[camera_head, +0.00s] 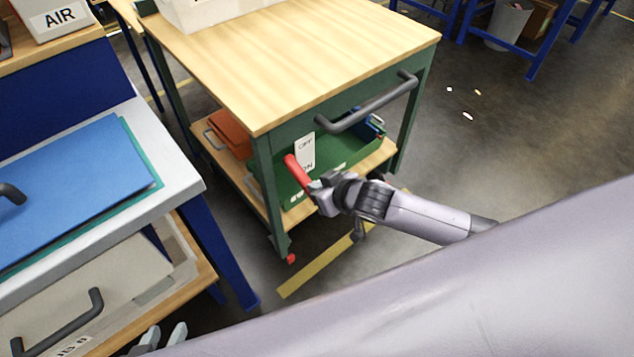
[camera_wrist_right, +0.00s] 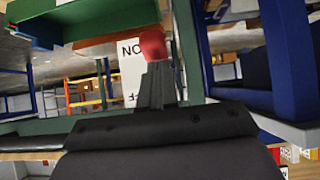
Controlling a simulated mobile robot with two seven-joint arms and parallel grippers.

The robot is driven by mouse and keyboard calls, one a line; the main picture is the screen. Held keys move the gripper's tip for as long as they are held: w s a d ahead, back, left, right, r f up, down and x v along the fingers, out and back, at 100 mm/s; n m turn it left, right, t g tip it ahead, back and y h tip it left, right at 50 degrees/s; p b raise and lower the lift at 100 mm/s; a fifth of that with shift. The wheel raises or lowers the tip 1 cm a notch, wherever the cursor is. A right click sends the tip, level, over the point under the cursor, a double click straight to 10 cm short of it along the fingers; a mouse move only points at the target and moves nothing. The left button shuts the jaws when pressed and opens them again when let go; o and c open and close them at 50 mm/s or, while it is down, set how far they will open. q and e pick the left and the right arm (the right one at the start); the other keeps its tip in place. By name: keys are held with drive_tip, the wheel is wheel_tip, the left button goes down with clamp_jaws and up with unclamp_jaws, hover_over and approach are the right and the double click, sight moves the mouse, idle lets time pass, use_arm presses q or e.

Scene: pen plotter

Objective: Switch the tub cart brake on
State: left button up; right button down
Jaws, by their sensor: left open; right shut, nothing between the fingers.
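The tub cart has a wooden top (camera_head: 290,60), a green frame and a dark push handle (camera_head: 368,105). Its red brake lever (camera_head: 297,172) tilts in front of a white label plate (camera_head: 305,150) marked OFF at the top and ON at the bottom. My right gripper (camera_head: 315,188) is shut at the lever's lower end, near ON. In the right wrist view, the shut fingers (camera_wrist_right: 157,85) are at the red lever end (camera_wrist_right: 153,46), beside the label plate (camera_wrist_right: 132,62); I cannot tell whether they touch. My left gripper (camera_head: 160,338) is open at the bottom edge, away from the cart.
A green tub (camera_head: 330,160) and an orange box (camera_head: 230,132) sit on the cart's lower shelf. A blue-legged bench with a blue sheet (camera_head: 80,180) and a drawer handle (camera_head: 70,320) stands at left. Open floor (camera_head: 480,140) lies right of the cart.

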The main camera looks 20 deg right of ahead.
drive_tip(key=shift+w+f, duration=0.1)
drive_tip(key=shift+f, duration=0.25)
use_arm(q)
drive_tip(key=shift+w, duration=0.1)
use_arm(e)
drive_tip(key=shift+f, duration=0.3)
